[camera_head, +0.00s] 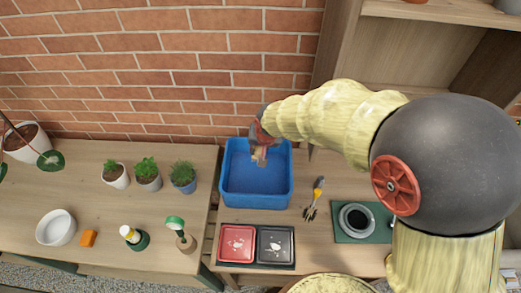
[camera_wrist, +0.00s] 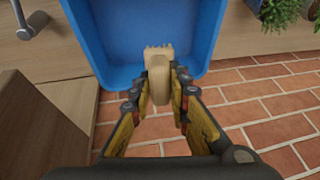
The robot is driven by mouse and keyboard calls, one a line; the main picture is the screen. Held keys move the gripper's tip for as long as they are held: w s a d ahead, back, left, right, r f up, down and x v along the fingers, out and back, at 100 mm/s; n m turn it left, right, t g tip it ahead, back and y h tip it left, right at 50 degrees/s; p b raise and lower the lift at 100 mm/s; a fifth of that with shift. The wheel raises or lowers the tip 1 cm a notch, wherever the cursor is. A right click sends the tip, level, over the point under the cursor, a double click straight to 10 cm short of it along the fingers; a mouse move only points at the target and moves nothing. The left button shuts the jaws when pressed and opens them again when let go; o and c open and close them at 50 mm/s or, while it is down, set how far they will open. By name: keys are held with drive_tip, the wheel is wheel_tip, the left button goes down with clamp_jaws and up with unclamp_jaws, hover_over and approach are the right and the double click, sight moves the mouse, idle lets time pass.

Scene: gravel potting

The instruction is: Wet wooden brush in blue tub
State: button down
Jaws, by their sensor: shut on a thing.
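The blue tub (camera_head: 259,200) stands on the wooden bench against the brick wall. It also fills the top of the wrist view (camera_wrist: 110,45). My gripper (camera_head: 262,143) is over the back part of the tub. In the wrist view my gripper (camera_wrist: 159,98) is shut on the wooden brush (camera_wrist: 158,72), a pale wooden piece with a toothed-looking far end. The brush shows small in the head view (camera_head: 260,154), reaching down inside the tub's outline. I cannot tell whether its end touches the water or the tub floor.
Right of the tub lie a yellow-handled hand fork (camera_head: 315,197) and a dark round pot on a green mat (camera_head: 340,237). A red tray (camera_head: 236,243) and a black tray (camera_head: 275,245) sit in front. Potted plants (camera_head: 148,174) stand left; a wooden shelf (camera_head: 345,50) rises at right.

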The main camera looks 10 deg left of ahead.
wheel_tip(320, 180, down, 11)
drive_tip(key=b, duration=0.7)
idle(0.3)
idle(0.5)
drive_tip(key=shift+r+p, duration=2.75)
drive_tip(key=shift+r, duration=1.95)
drive_tip(key=shift+r+p, duration=1.25)
drive_tip(key=shift+r, duration=0.8)
drive_tip(key=shift+f, duration=0.1)
